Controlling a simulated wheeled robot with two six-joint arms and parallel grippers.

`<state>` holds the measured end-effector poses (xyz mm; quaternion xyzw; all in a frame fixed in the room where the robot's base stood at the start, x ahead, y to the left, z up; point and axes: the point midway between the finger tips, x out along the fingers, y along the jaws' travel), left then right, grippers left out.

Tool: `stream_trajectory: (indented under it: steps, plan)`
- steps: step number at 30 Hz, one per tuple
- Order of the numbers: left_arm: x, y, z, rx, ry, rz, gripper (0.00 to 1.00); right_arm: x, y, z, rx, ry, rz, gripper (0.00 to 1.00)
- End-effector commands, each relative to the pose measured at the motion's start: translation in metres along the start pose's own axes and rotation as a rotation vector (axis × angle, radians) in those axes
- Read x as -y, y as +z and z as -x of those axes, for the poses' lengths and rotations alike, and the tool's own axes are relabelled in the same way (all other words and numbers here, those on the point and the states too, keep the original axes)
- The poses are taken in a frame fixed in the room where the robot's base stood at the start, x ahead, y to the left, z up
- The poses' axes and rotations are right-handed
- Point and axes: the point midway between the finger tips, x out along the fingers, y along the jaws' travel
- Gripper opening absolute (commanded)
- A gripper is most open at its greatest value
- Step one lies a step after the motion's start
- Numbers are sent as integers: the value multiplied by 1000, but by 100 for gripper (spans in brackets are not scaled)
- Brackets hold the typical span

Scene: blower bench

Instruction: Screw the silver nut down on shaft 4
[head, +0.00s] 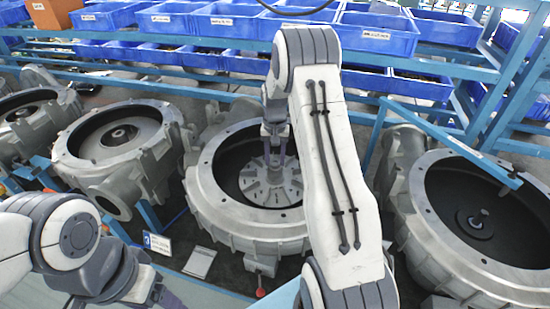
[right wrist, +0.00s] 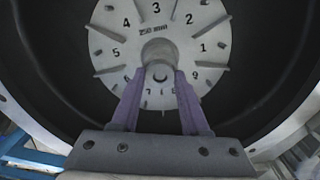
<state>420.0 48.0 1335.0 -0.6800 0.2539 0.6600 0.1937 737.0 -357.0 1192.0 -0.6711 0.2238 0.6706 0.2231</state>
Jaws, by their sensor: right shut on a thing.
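My right gripper (head: 275,160) reaches down into the middle blower housing (head: 207,185), over a grey finned wheel (head: 255,190). In the right wrist view the purple fingers (right wrist: 160,78) are shut on a round silver piece, which I take for the silver nut (right wrist: 158,52), at the centre of the numbered wheel face (right wrist: 125,50). The fingers hide its sides, and its thread and the shaft under it cannot be made out. My left gripper (head: 168,297) is at the bottom edge, partly cut off, away from the housing; its jaws are unclear.
Another housing (head: 425,205) on the right has a bare shaft (head: 475,222) inside. More housings (head: 65,160) stand on the left. Blue bins (head: 378,38) fill the shelf behind. A blue bar (head: 450,140) slants above the right housing. A label card (head: 157,243) stands in front.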

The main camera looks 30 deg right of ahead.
Motion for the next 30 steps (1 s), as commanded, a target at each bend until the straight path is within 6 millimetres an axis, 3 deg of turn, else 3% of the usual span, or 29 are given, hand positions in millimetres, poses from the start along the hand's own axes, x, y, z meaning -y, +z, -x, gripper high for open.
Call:
stream_trajectory:
  steps: [30]
  plan:
    - [0,0,0,0,0,0,70,0,0,-1,2,1,-1609,0]
